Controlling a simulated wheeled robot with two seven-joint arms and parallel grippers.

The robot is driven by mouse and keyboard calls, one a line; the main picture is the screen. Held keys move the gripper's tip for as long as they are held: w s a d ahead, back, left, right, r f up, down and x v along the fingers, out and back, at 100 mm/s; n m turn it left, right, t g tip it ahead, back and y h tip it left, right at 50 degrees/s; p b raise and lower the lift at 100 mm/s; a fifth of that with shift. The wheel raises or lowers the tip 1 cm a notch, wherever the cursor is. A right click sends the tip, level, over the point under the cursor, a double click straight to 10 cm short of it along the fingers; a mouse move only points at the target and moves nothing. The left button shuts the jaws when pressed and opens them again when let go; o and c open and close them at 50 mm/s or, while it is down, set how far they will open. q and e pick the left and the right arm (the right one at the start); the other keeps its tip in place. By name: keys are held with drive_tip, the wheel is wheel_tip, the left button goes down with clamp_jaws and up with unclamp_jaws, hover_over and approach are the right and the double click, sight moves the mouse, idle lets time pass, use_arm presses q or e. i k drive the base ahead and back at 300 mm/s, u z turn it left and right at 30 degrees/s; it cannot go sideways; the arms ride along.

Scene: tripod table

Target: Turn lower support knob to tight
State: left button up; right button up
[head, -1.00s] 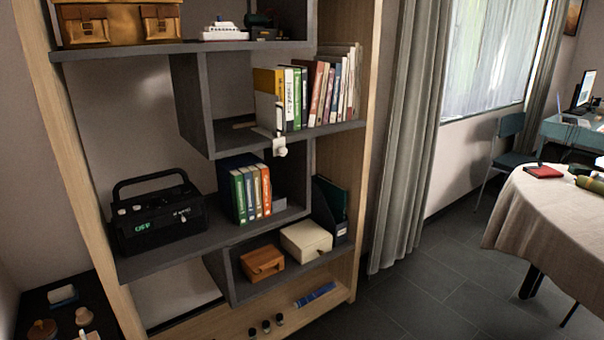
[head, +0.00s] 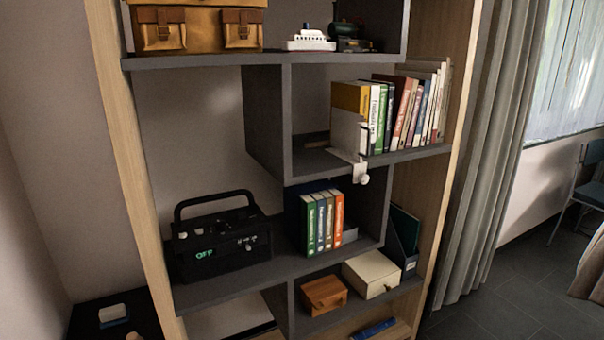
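A white bookend support (head: 345,133) stands at the left end of the book row on the upper right shelf. A small clamp with a round white knob (head: 363,179) hangs at that shelf's front edge, below the bookend. It is the only support knob I can make out, and its tightness cannot be told. Neither of my grippers is in view.
Several books (head: 408,110) stand beside the bookend. Below are green and orange books (head: 322,220), a black toolbox-shaped device (head: 222,243) reading OFF, a wooden box (head: 324,294) and a cream box (head: 371,273). A curtain (head: 488,150) hangs right of the shelf unit.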

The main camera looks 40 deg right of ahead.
sight(364, 179)
drive_tip(key=z, duration=0.25)
drive_tip(key=i, duration=1)
drive_tip(key=z, duration=0.8)
